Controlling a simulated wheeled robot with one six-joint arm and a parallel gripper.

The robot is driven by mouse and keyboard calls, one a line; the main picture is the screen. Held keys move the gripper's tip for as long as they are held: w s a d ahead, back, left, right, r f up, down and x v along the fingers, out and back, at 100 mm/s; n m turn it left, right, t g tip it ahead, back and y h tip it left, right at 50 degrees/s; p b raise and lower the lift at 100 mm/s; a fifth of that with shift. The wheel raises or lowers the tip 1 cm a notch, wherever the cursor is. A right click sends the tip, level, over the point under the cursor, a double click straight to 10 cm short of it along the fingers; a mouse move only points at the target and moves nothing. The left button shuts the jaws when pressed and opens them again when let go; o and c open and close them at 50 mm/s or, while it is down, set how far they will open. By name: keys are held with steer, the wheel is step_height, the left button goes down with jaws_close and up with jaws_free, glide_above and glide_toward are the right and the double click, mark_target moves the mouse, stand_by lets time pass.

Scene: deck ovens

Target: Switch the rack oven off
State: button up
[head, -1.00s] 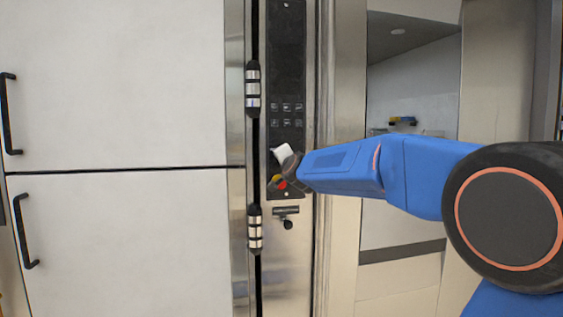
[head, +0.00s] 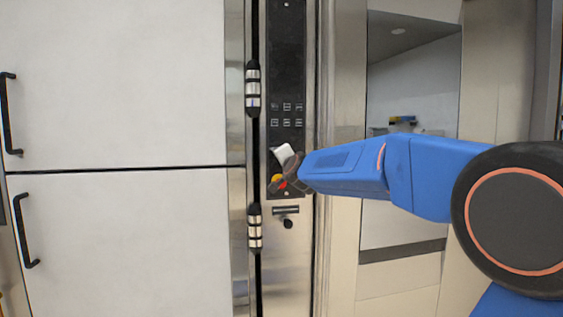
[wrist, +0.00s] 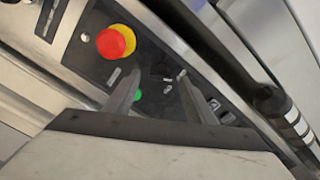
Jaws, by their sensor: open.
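The rack oven's dark control panel (head: 286,60) runs up a narrow steel column and also shows tilted in the wrist view (wrist: 85,50). A red mushroom button on a yellow base sits low on the panel, partly covered by my gripper in the head view (head: 277,179) and clear in the wrist view (wrist: 115,42). A green button (wrist: 138,95) shows beside and between my fingers. My gripper (wrist: 160,73) is open and empty, its fingers pointing at the panel close to these buttons. Contact cannot be told. In the head view my gripper (head: 290,170) hides part of the panel.
A black and steel handle (head: 253,88) stands left of the panel, with a similar one (head: 255,228) lower. A small latch (head: 287,222) is below the panel. White doors (head: 120,90) with black handles fill the left. A recess with shelves (head: 415,90) is at right.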

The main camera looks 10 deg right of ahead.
steer(key=s, duration=1.6)
steer(key=shift+s, duration=0.2)
